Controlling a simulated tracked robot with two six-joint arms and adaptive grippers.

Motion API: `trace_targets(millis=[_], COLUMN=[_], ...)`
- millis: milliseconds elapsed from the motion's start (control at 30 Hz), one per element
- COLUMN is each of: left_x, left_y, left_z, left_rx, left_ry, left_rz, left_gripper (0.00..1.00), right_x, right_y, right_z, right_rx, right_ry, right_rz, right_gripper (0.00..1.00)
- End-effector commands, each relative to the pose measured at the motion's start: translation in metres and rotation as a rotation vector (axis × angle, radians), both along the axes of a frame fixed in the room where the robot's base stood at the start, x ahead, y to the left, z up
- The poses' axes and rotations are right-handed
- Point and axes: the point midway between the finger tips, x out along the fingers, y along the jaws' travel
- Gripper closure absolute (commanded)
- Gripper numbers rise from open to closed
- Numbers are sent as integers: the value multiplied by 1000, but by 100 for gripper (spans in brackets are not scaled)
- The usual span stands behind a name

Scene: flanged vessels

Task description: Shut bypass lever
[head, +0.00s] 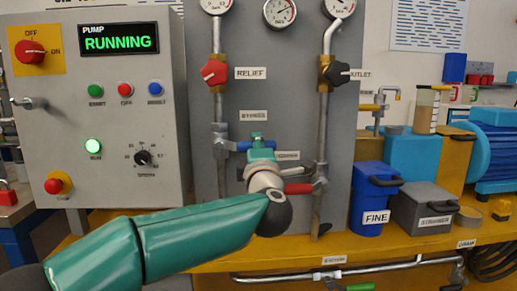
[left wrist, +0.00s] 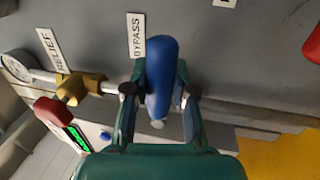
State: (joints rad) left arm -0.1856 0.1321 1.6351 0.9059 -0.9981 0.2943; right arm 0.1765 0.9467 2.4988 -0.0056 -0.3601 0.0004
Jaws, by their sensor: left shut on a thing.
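The blue bypass lever (left wrist: 160,75) stands between the two fingers of my left gripper (left wrist: 160,95) in the left wrist view. The fingers are shut on it, one on each side. The BYPASS label (left wrist: 136,36) is on the panel just beside it. In the head view the lever (head: 242,146) is mostly hidden by my left gripper (head: 260,143), with only a bit of blue showing below the BYPASS label (head: 255,116). My right gripper is not in view.
A red lever (head: 299,188) sits close to the right of my left wrist. The red relief knob (head: 214,72) and black outlet knob (head: 337,73) are above. The pump control box (head: 112,190) stands at left, its display reading RUNNING. A blue bin (head: 367,195) stands at right.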

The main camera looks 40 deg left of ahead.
Motion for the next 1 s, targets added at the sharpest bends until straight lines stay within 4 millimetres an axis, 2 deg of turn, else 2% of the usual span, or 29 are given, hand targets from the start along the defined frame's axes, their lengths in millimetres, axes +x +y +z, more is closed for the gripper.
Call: trace_targets(millis=[133,167,300,733,867,1000], left_x=[-2,-2,-2,-6,-18,-39], left_y=[3,3,3,-3,-14,-31], left_z=[-1,-1,-1,-1,-5,-10], left_rx=[-7,-7,-4,-2,-1,-2], left_ry=[-2,-2,-1,0,1,0], left_rz=[10,10,8,3,1,1], left_gripper=[100,72,48,48,48,48], right_x=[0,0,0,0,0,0], right_y=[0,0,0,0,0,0], right_z=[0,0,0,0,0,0], right_rx=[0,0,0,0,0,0], right_ry=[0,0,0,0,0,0], right_rz=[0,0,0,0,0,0], right_gripper=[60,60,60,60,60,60])
